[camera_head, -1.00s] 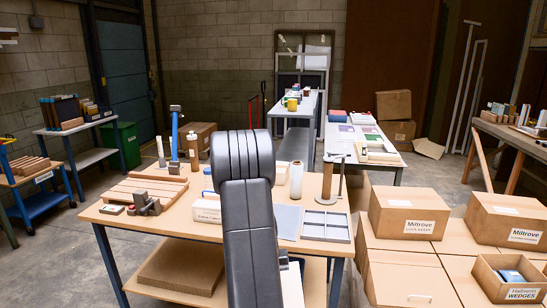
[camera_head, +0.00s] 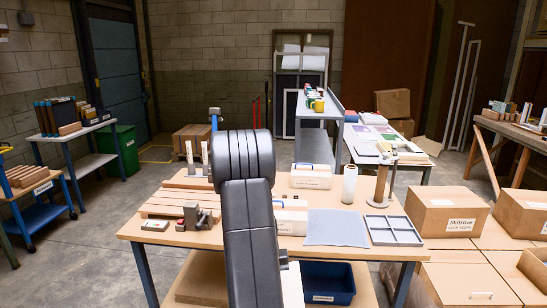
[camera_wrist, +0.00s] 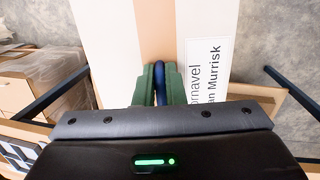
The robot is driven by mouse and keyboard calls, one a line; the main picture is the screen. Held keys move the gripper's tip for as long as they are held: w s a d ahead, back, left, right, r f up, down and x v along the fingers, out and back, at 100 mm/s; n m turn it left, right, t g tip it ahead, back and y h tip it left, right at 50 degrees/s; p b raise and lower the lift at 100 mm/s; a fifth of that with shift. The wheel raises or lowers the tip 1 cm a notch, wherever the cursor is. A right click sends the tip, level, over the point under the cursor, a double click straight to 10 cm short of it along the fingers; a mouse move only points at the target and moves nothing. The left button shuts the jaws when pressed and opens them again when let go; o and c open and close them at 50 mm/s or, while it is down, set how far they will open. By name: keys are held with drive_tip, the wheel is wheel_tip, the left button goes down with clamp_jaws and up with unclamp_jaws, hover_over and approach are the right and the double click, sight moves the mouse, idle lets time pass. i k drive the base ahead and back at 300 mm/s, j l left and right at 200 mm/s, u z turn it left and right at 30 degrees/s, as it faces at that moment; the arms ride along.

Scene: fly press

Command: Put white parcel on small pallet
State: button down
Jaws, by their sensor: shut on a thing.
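In the wrist view a white parcel (camera_wrist: 105,50) with a tan band, a printed label and a blue handle (camera_wrist: 160,82) fills the middle. The green fingers of my gripper (camera_wrist: 160,85) are shut on the handle. In the head view my arm hides the gripper, and I cannot tell how much of the held parcel shows. Slatted wooden pallet pieces lie on the table's left; the front one (camera_head: 165,208) is clear of parcels.
Cardboard boxes (camera_head: 442,212) stack at the right. Open floor (camera_head: 70,255) lies at the left.

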sight(185, 199)
drive_tip(key=i+j, duration=0.1)
drive_tip(key=j, duration=0.8)
drive_tip(key=j+z, duration=0.15)
drive_tip(key=j, duration=0.75)
drive_tip(key=i, duration=0.05)
